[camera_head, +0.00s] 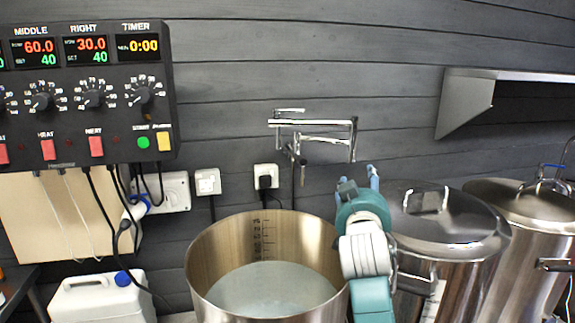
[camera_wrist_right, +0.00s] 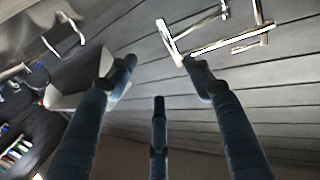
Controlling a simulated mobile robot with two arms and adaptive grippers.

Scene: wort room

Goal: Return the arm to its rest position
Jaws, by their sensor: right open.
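My right gripper (camera_head: 358,180) is raised in the head view, between the open pot and the lidded pot beside it. Its blue fingers point up and away, toward the wall. In the right wrist view my right gripper (camera_wrist_right: 158,85) shows spread fingers with nothing between them. My teal and white right arm (camera_head: 366,255) covers part of the open pot's right rim. My left gripper is in neither view.
An open steel pot (camera_head: 225,245) holds cloudy liquid. Two lidded pots (camera_head: 445,235) (camera_head: 525,205) stand to the right. A folding tap (camera_head: 318,124) juts from the wall. A control panel (camera_head: 85,90) hangs left, above a white canister (camera_head: 95,300). A metal shelf (camera_head: 468,98) is upper right.

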